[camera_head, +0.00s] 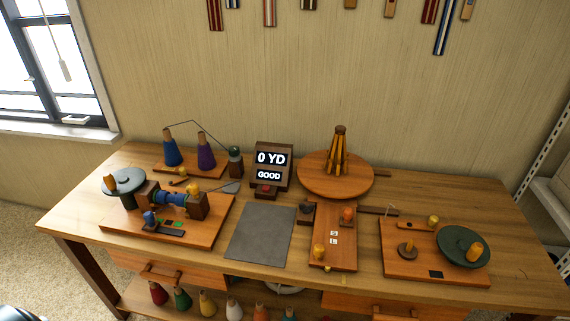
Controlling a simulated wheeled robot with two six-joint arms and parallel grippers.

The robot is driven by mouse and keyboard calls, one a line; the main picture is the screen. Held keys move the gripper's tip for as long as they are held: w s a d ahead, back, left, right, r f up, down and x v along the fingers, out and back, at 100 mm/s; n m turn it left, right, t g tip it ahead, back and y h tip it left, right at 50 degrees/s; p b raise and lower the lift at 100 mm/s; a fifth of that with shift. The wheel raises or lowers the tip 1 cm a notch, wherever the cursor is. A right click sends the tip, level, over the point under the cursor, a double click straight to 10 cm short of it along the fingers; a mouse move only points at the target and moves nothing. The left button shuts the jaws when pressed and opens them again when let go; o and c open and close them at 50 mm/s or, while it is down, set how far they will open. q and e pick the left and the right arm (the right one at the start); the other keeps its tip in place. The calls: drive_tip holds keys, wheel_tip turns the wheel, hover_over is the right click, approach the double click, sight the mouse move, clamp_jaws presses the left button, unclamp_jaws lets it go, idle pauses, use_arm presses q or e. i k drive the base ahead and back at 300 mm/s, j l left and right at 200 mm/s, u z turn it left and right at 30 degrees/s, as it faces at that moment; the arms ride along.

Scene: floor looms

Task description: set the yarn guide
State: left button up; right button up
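The frame does not make clear which part is the yarn guide. A thin pale upright wire (388,208) stands beside a dark bar (379,211) between the narrow wooden board (334,261) and the right board (405,264). The narrow board carries an orange-topped knob (347,215) and a yellow knob (319,251). A blue yarn winder (173,198) sits on the left board (206,232), with a thin rod running right from it. Blue (171,151) and purple (206,153) yarn cones stand behind. Neither gripper is in view.
A grey mat (261,236) lies bare at the middle front. A round wooden turntable (311,181) with a slatted cone stands at the back. A dark green disc (456,244) sits at right. Several yarn cones (182,298) stand below.

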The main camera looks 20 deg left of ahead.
sight(152, 226)
drive_tip(key=u, duration=1.75)
